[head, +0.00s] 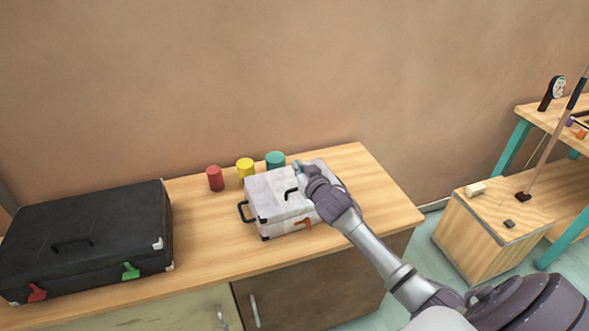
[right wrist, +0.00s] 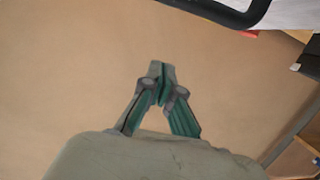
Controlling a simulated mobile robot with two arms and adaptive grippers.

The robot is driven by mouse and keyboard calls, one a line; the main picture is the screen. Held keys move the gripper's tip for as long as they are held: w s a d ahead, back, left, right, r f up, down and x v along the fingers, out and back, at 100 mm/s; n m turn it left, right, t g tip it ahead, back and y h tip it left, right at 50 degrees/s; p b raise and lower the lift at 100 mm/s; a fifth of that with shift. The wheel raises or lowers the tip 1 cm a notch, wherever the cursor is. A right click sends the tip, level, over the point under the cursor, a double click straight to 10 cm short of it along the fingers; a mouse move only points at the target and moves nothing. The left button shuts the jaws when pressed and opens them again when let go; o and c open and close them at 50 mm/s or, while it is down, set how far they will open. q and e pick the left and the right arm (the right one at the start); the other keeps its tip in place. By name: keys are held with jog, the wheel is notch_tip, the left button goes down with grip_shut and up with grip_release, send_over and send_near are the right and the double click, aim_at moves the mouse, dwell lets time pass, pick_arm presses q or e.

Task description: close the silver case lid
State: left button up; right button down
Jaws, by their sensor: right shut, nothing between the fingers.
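The silver case (head: 270,203) sits on the wooden counter, right of its middle. Its lid (head: 268,187) looks down on the body, with a black handle on top and another at the left side. An orange latch (head: 303,224) shows on the front. My right gripper (head: 298,166) is above the case's far part, and my forearm hides its right side. In the right wrist view the fingers (right wrist: 161,82) are shut and empty. A black handle (right wrist: 235,14) and a pale case surface (right wrist: 295,12) show at the top there. My left gripper is not in view.
A black case (head: 90,235) with red and green latches lies at the left of the counter (head: 215,238). Red (head: 215,179), yellow (head: 246,168) and teal (head: 275,159) cylinders stand behind the silver case. A wooden box (head: 490,235) and a workbench (head: 530,112) stand to the right.

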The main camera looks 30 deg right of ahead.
aim_at(303, 200)
jog(key=s+f+t+b, duration=0.2)
jog(key=b, duration=0.1)
jog(key=s+f+b, duration=0.1)
jog(key=f, duration=0.1)
jog(key=shift+a+t+h+b, duration=0.25)
jog(key=shift+t+h+b, duration=0.05)
jog(key=shift+t, duration=0.1)
jog(key=shift+s+f+b, duration=0.3)
jog(key=shift+f+b, duration=0.2)
jog(key=shift+b, duration=0.15)
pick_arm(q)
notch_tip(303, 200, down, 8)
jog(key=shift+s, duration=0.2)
pick_arm(e)
jog(key=shift+s+f, duration=0.1)
jog(key=shift+f, duration=0.05)
jog(key=shift+a+f, duration=0.1)
jog(key=shift+f, duration=0.05)
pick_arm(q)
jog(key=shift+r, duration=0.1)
